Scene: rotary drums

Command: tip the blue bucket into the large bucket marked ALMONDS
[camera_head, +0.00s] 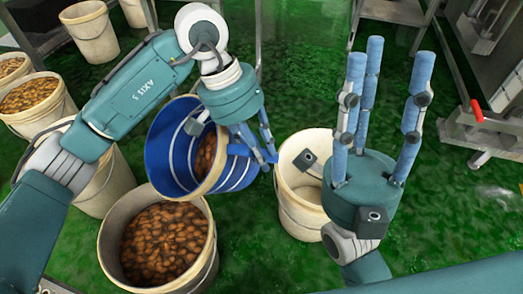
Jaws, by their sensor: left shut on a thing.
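The blue bucket (168,150) hangs tilted in the middle left, with its opening toward the camera and brown almonds (206,152) inside. My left gripper (262,153) is shut on its right side. Just below the blue bucket stands a large cream bucket (111,262), upright and holding many almonds. No ALMONDS marking is readable on any bucket, so I cannot tell which one bears it. My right gripper (388,58) is open and empty, its fingers spread and pointing up, right of the blue bucket.
A cream bucket (287,165) stands behind my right gripper, partly hidden. Several cream buckets line the left, two with visible almonds (32,95). Another bucket (92,36) stands at the back. Metal frames (395,10) and a machine with a red handle (477,110) border the wet green floor.

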